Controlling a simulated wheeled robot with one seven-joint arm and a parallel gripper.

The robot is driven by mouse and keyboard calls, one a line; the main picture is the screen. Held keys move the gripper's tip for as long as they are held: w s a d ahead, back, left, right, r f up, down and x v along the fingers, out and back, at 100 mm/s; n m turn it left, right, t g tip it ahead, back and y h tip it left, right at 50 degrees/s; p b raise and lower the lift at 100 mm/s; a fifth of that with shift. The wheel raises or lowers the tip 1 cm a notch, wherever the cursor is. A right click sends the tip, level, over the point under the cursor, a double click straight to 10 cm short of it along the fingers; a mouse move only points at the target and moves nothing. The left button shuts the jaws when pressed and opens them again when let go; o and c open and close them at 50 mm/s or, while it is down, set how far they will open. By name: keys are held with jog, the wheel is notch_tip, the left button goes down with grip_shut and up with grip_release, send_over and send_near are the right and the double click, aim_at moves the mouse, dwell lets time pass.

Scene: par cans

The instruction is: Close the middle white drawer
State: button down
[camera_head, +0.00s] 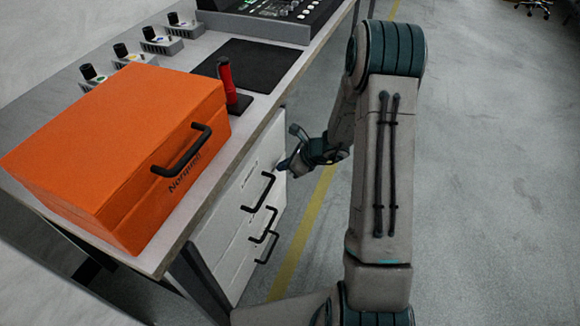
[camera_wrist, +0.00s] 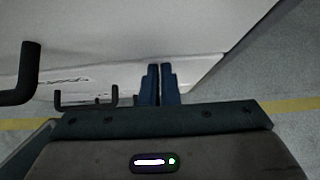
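The white drawer unit (camera_head: 235,238) stands under the workbench, its front facing right, with three black handles one above another. The middle handle (camera_head: 262,225) sits just below the top one (camera_head: 259,192); the lowest (camera_head: 267,248) is below both. How far the middle drawer stands out is hard to tell. My gripper (camera_head: 281,165) is by the far end of the drawer fronts, near the upper drawer. In the wrist view its two blue fingers (camera_wrist: 160,68) are together, with nothing seen between them, in front of the white drawer fronts (camera_wrist: 130,30).
An orange case (camera_head: 120,150) sits on the workbench (camera_head: 190,215), beside a red-and-black upright item (camera_head: 226,78) and a dark mat (camera_head: 255,62). Several small fixtures and a control panel are farther back. The grey floor (camera_head: 470,170) to the right is clear, with a yellow line.

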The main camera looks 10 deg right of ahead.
jog(key=shift+a, duration=0.35)
jog(key=s+d+r+p, duration=0.3)
jog(key=s+d+r, duration=0.4)
jog(key=d, duration=0.3)
jog(key=s+a+r+n+g+p, duration=0.1)
jog(key=s+a+r+n+p, duration=0.25)
jog(key=r, duration=0.45)
jog(key=s+a+r+n+g+h+p, duration=0.1)
jog(key=s+a+r+n+p, duration=0.1)
jog(key=r+n+p, duration=0.4)
jog(key=s+a+r+n+g+p, duration=0.1)
jog(key=s+a+r+n, duration=0.2)
jog(key=r, duration=0.6)
jog(key=s+r+n+h+p, duration=0.3)
jog(key=s+r+n+p, duration=0.2)
jog(key=r, duration=0.4)
jog(key=s+d+r+n+h+p, duration=0.1)
jog(key=s+r+n+h+p, duration=0.2)
jog(key=s+r+n+p, duration=0.3)
notch_tip(320, 180, up, 4)
jog(key=shift+s+f+n+t, duration=0.1)
jog(key=shift+s+n+t, duration=0.2)
jog(key=shift+n, duration=0.45)
